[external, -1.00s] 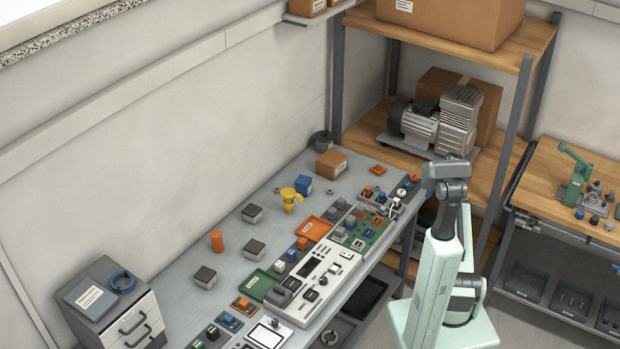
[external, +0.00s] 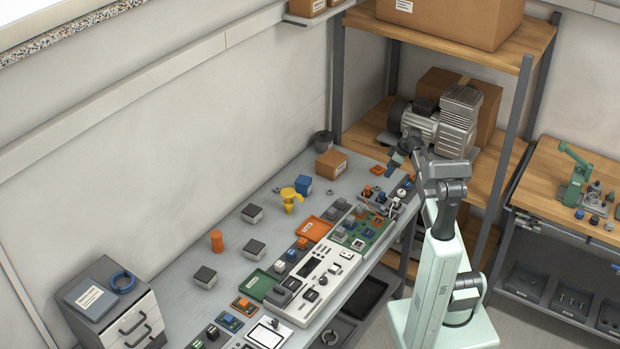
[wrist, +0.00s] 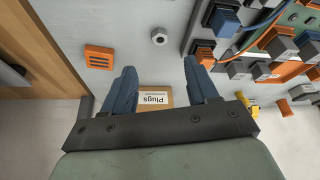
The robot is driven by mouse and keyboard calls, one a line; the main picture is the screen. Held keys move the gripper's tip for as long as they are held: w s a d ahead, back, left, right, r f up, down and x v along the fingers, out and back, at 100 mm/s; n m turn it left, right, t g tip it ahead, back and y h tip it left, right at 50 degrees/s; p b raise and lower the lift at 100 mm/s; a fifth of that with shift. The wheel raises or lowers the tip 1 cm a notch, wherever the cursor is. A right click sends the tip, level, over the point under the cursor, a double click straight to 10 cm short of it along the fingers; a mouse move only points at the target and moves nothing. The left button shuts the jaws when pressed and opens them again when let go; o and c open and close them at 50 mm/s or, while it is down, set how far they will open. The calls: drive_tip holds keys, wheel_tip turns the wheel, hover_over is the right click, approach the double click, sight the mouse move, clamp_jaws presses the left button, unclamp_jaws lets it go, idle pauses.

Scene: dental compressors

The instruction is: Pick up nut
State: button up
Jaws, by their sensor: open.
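The nut (wrist: 159,36) is a small grey metal hex nut with a dark hole. In the wrist view it lies flat on the grey bench, at the top middle. My gripper (wrist: 160,66) is open, with its two blue fingers apart and nothing held between them. The nut shows just beyond the fingertips, roughly centred on the gap and not touched. In the external view my gripper (external: 392,165) hangs over the far right end of the bench; I cannot clearly pick out the nut there.
An orange slotted part (wrist: 99,57) lies left of the nut. A board with blocks and cables (wrist: 236,50) stands to the right. The "Plugs" carton (wrist: 155,97) shows between my fingers. A wooden shelf (wrist: 40,50) with a post borders the bench. Bare bench surrounds the nut.

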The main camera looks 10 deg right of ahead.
sight(376, 187)
drive_tip(key=shift+x, duration=5.5)
drive_tip(key=shift+a, duration=0.1)
clamp_jaws()
drive_tip(key=shift+r, duration=0.15)
